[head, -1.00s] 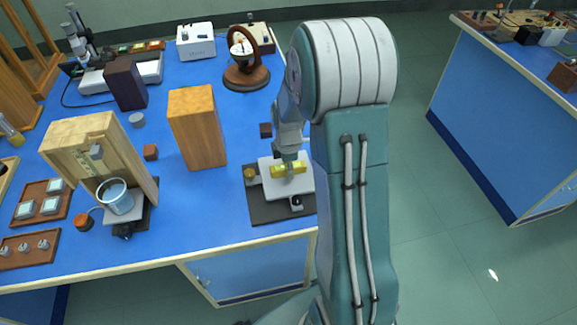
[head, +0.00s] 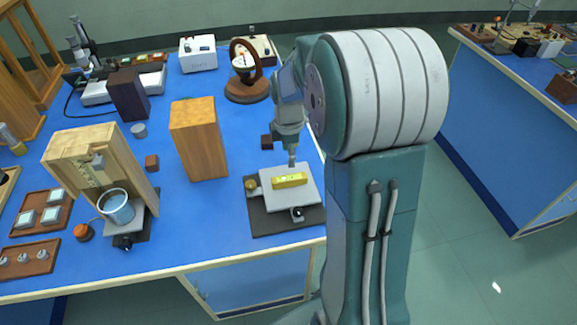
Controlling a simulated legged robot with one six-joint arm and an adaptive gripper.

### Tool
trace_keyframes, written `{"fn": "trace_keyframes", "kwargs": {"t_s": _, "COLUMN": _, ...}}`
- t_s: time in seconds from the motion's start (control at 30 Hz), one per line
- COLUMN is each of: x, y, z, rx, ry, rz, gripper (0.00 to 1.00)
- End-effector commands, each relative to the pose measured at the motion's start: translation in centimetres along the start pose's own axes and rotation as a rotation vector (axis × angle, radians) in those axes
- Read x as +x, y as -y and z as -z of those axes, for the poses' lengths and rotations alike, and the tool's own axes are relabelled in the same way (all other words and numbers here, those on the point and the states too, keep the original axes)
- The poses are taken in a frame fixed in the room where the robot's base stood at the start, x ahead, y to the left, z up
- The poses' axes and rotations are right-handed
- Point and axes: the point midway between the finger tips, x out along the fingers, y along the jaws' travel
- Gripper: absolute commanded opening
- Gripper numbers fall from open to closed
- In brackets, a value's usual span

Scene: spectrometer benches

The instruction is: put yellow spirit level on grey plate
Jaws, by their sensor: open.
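The yellow spirit level (head: 290,181) lies flat on the grey plate (head: 308,197), near the plate's middle. The plate sits on a dark base with a brass knob at its left and a dark knob at its front. My gripper (head: 292,163) is above and just behind the level, apart from it, pointing down. It is open and holds nothing; its fingers are small in this view.
A tall wooden block (head: 199,140) stands left of the plate. A small dark cube (head: 267,142) is behind it. A wooden frame with a blue-grey cup (head: 116,206) stands farther left. The blue bench top (head: 190,225) is clear between cup and plate.

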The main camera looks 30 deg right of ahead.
Motion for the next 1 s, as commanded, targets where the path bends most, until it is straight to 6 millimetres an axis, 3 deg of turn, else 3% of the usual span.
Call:
{"fn": "trace_keyframes", "kwargs": {"t_s": 0.23, "x": -2.3, "y": 0.3, "z": 0.2, "rx": 0.019, "ry": 0.0, "rz": -0.01, "gripper": 0.73}}
{"fn": "trace_keyframes", "kwargs": {"t_s": 0.37, "x": -4.7, "y": 2.0, "z": 1.4, "rx": 0.127, "ry": -0.005, "rz": -0.057, "gripper": 0.73}}
{"fn": "trace_keyframes", "kwargs": {"t_s": 0.7, "x": -11.3, "y": 9.9, "z": 4.9, "rx": 0.596, "ry": -0.101, "rz": -0.22, "gripper": 0.73}}
{"fn": "trace_keyframes", "kwargs": {"t_s": 1.0, "x": -13.8, "y": 17.4, "z": 6.5, "rx": 1.002, "ry": -0.277, "rz": -0.307, "gripper": 0.73}}
